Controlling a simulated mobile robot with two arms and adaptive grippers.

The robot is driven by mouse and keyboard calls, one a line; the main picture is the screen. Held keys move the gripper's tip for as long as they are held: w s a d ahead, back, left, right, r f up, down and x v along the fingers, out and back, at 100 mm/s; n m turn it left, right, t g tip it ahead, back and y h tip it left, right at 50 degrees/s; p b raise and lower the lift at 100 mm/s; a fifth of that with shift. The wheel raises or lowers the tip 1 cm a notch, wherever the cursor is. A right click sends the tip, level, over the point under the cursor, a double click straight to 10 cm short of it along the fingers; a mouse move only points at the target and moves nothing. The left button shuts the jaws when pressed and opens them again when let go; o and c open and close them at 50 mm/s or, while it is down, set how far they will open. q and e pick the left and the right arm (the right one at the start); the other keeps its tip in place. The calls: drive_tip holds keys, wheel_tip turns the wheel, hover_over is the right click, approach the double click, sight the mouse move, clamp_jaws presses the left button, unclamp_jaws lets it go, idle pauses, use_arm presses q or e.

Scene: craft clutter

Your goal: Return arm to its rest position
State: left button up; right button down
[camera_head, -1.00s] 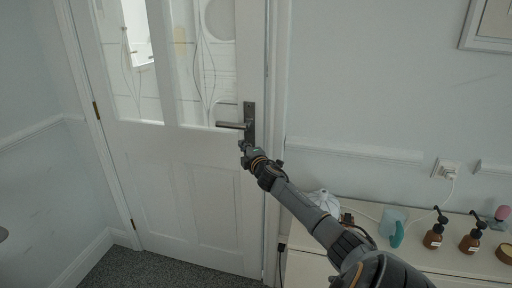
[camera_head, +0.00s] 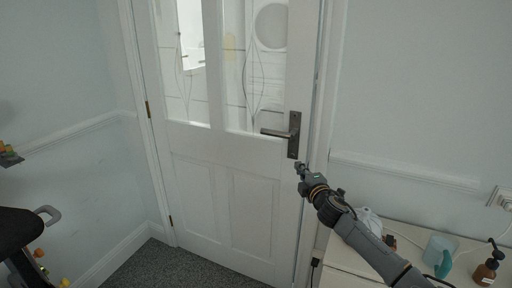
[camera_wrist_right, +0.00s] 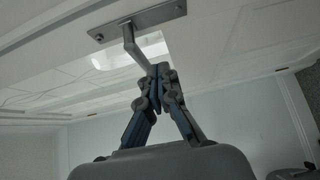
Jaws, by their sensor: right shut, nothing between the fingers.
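My right gripper (camera_head: 299,168) is in front of the white door (camera_head: 230,215), just below the dark door handle (camera_head: 275,132). In the right wrist view my gripper (camera_wrist_right: 158,72) is shut with its fingertips together and nothing between them. The handle's lever (camera_wrist_right: 135,48) shows right beyond the fingertips there; whether they touch cannot be told. The right arm reaches up from the lower right, over the front of a pale cabinet. The door looks closed in its frame. My left gripper is not in view.
Grey carpet (camera_head: 175,265) lies clear before the door.

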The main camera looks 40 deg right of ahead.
drive_tip(key=s+a+f+m+g+y, duration=0.25)
drive_tip(key=s+a+f, duration=0.25)
drive_tip(key=a+f, duration=0.55)
drive_tip(key=s+a+f+m+g+y, duration=0.1)
drive_tip(key=s+a+f+m+g, duration=0.35)
drive_tip(key=a+f, duration=0.55)
drive_tip(key=s+a+m+g+y, duration=0.25)
drive_tip(key=s+a, duration=0.55)
drive_tip(key=a, duration=0.4)
drive_tip(key=s+a+m+g+y, duration=0.1)
drive_tip(key=s+a+g+y, duration=0.2)
drive_tip(key=s+a, duration=0.7)
wheel_tip(320, 180, down, 27)
drive_tip(key=a+g, duration=0.1)
drive_tip(key=s+d+f+g+p, duration=0.1)
drive_tip(key=s+d+f, duration=0.2)
drive_tip(key=s+f, duration=1.2)
drive_tip(key=shift+s+n, duration=0.35)
drive_tip(key=shift+s, duration=0.75)
